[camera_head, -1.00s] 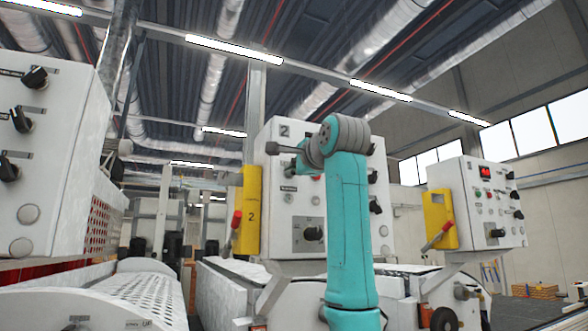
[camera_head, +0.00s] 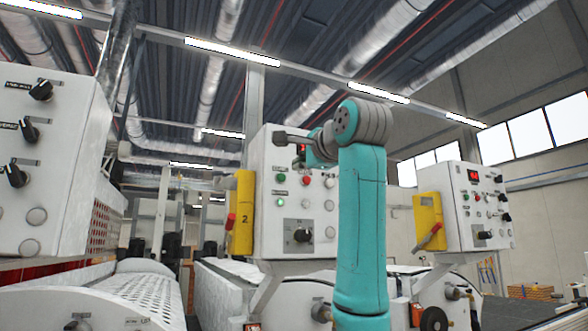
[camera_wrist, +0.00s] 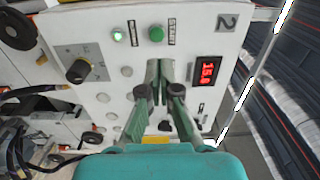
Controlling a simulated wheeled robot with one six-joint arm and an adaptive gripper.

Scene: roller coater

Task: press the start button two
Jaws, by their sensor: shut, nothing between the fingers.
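The control panel marked 2 (camera_head: 262,225) stands in the middle of the head view, partly hidden by my arm. Its round green button (camera_head: 281,178) sits on the upper left of its face, and shows at the top centre of the wrist view (camera_wrist: 156,34) beside a small label, seemingly START. A lit green lamp (camera_wrist: 117,36) is next to it, also in the head view (camera_head: 280,202). My gripper (camera_wrist: 160,66) is shut and empty; its tips appear just below the green button in the wrist view. In the head view, my gripper (camera_head: 281,138) appears above the button. Contact cannot be told.
A red button (camera_head: 306,181) sits right of the green one. A red display (camera_wrist: 207,71), a black knob (camera_head: 303,235) and pale buttons share the panel. A yellow box with a red handle (camera_head: 242,215) is at its left. Other panels (camera_head: 40,150) (camera_head: 480,205) stand either side.

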